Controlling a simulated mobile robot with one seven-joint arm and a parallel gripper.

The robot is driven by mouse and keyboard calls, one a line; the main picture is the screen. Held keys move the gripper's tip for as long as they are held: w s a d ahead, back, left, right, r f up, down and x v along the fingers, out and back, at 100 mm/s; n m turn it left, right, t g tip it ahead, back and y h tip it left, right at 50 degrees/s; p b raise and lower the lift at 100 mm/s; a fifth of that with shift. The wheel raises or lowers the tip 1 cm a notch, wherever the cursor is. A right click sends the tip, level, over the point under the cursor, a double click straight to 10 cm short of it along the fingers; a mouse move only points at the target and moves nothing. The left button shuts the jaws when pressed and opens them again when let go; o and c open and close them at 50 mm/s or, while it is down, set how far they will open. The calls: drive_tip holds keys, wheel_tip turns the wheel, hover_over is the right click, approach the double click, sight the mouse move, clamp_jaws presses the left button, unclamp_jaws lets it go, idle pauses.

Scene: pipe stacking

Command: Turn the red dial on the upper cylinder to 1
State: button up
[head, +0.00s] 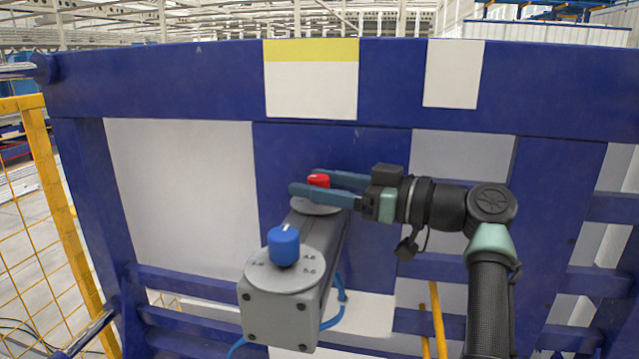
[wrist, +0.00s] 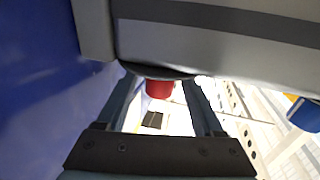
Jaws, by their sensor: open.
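The red dial (head: 318,181) sits on a round grey plate (head: 318,204) at the far, upper end of a grey housing. It has a white mark on top. My gripper (head: 304,181) comes in from the right with its two blue fingers open, one on each side of the dial. In the wrist view the red dial (wrist: 159,88) shows between the two fingers (wrist: 168,90), with a gap visible on at least one side. Whether a finger touches it I cannot tell. The numbers around the red dial are not readable.
A blue dial (head: 284,246) on a numbered plate stands at the near end of the grey housing (head: 280,318). A blue frame (head: 200,85) with white panels stands behind. A blue cable (head: 336,312) hangs below the housing. A yellow mesh fence (head: 45,200) is at the left.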

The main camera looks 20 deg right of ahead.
drive_tip(key=v, duration=1.3)
